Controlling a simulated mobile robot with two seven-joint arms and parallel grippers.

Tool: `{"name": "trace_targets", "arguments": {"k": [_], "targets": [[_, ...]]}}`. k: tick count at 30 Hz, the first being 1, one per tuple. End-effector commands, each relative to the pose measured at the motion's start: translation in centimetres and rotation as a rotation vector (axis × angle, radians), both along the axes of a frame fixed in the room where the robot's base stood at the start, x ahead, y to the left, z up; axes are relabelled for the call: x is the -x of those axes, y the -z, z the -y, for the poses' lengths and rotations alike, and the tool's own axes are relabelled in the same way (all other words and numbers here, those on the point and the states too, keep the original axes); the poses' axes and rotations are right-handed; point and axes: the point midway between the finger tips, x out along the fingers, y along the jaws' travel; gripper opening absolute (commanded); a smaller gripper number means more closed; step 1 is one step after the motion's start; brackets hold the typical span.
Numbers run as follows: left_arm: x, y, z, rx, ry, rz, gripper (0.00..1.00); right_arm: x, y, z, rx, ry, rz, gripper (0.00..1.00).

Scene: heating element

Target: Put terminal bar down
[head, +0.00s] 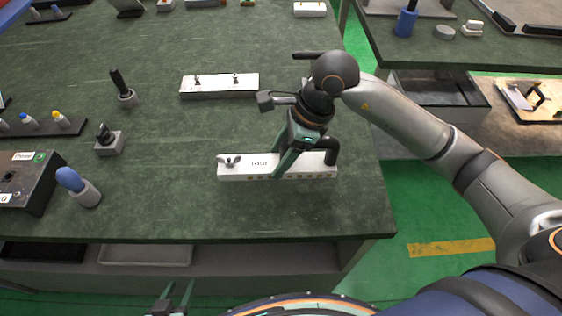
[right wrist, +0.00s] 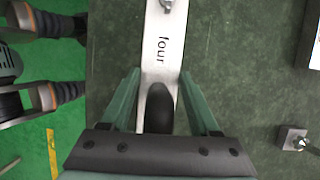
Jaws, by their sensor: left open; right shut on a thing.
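The terminal bar (head: 248,168) is a long white bar with dark lettering, a small metal fitting at its left end and a black handle at its right end. My left gripper (head: 174,300) is open and empty at the bottom edge, in front of the table.
A similar white bar (head: 220,86) lies farther back on the table (head: 190,210). A dark box (head: 28,182), a blue-capped part (head: 79,187) and small holders stand at the left. The tabletop's front right is clear. A second table (head: 478,58) stands at the right.

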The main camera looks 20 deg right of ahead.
Motion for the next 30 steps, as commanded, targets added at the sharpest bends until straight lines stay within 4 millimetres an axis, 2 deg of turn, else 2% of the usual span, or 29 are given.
{"name": "trace_targets", "arguments": {"k": [4,10,22,23,30], "targets": [[0.0,-0.1,0.0,-0.001,0.001,-0.001,0.5,-0.8,1.4,0.6,-0.001,0.003,-0.004,0.0],[0.0,-0.6,0.0,0.0,0.001,-0.001,0.5,-0.6,3.8,0.4,-0.003,-0.001,-0.001,0.0],[0.0,-0.1,0.0,-0.001,0.002,-0.001,0.5,-0.7,4.5,0.4,-0.002,-0.001,0.002,0.0],[0.0,-0.1,0.0,-0.001,0.002,-0.001,0.5,-0.7,4.5,0.5,-0.001,-0.001,0.001,0.63],[0.0,-0.2,0.0,-0.001,0.002,0.0,0.5,-0.7,4.4,0.4,0.0,-0.001,-0.001,0.9]]}}
